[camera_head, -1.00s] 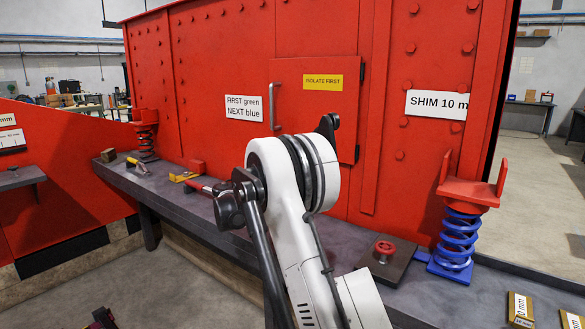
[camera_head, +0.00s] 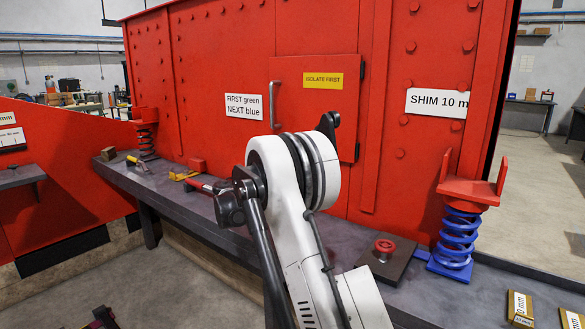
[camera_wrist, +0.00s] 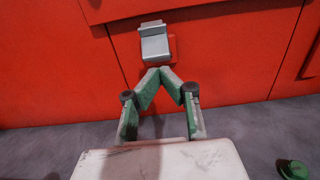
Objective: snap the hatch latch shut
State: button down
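The red hatch door (camera_head: 330,115) is set in the red wall, with a grey bar handle (camera_head: 275,104) at its left and a yellow "ISOLATE FIRST" sign (camera_head: 323,80). In the wrist view a grey latch (camera_wrist: 155,43) sits on a small red plate at the hatch's lower edge. My gripper (camera_wrist: 160,72) has green fingers whose tips come together just below the latch in the picture. It appears shut and empty; whether the tips touch the latch cannot be told. The latch and my gripper are hidden behind my arm in the head view.
A grey shelf (camera_head: 225,232) runs along the wall's foot. On it stand a red knob on a dark plate (camera_head: 384,248), a blue spring (camera_head: 457,238), and yellow-handled items at the left. A green round object (camera_wrist: 292,169) is at the wrist view's lower right.

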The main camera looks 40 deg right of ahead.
jog(key=v, duration=0.7)
dwell(0.6)
jog(key=s+a+r+m+y+p, duration=0.2)
jog(key=s+a+r+m+y, duration=0.1)
jog(key=s, duration=0.4)
jog(key=s+a+r+m+y+p, duration=0.1)
jog(key=s+a+r+m+y, duration=0.1)
jog(key=s+a+m, duration=0.35)
jog(key=s+a+r+m+y+p, duration=0.2)
jog(key=s+r+y, duration=0.1)
jog(key=s, duration=0.6)
jog(key=s+a+f+m+y+p, duration=0.2)
jog(key=s+a+m+y, duration=0.2)
jog(key=s+a, duration=0.4)
jog(key=s+a+f+m+t+y+p, duration=0.1)
jog(key=s+a+m+y, duration=0.4)
jog(key=s, duration=1.3)
jog(key=a+f+m+p, duration=0.1)
jog(key=a+m+p, duration=0.1)
jog(key=a, duration=0.2)
jog(key=shift+f+t, duration=0.2)
jog(key=shift+t, duration=0.1)
jog(key=shift+w, duration=0.1)
